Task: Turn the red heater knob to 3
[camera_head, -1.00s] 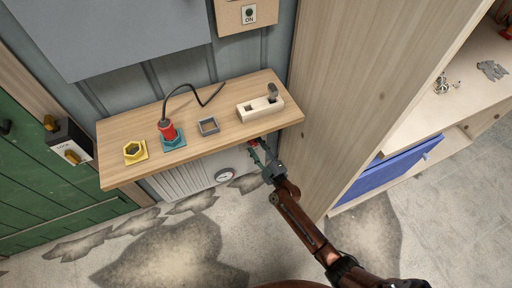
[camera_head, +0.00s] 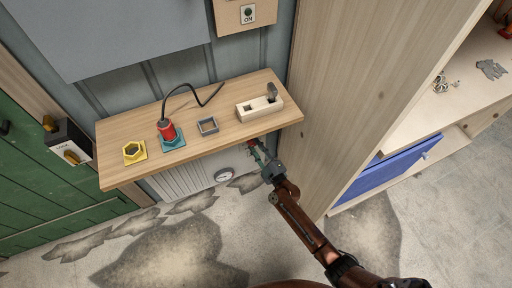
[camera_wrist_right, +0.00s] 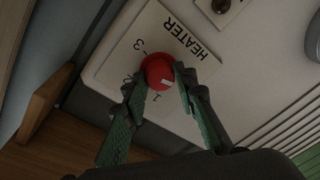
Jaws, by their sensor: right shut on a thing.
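The red heater knob (camera_wrist_right: 159,72) shows in the right wrist view on a pale panel (camera_wrist_right: 146,42) printed HEATER, with marks 1, 2 and 3 around it. A small white mark on the knob lies on the side of the 1. My right gripper (camera_wrist_right: 158,84) is shut on the knob, one green finger on each side. In the head view, my right gripper (camera_head: 258,150) reaches just under the front right edge of the wooden shelf, and the knob is mostly hidden there. My left gripper is out of view.
The wooden shelf (camera_head: 222,148) overhangs the white heater (camera_head: 182,182), which carries a round gauge (camera_head: 224,175). A tall wooden cabinet side (camera_head: 345,100) stands close on the right. The floor in front is clear.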

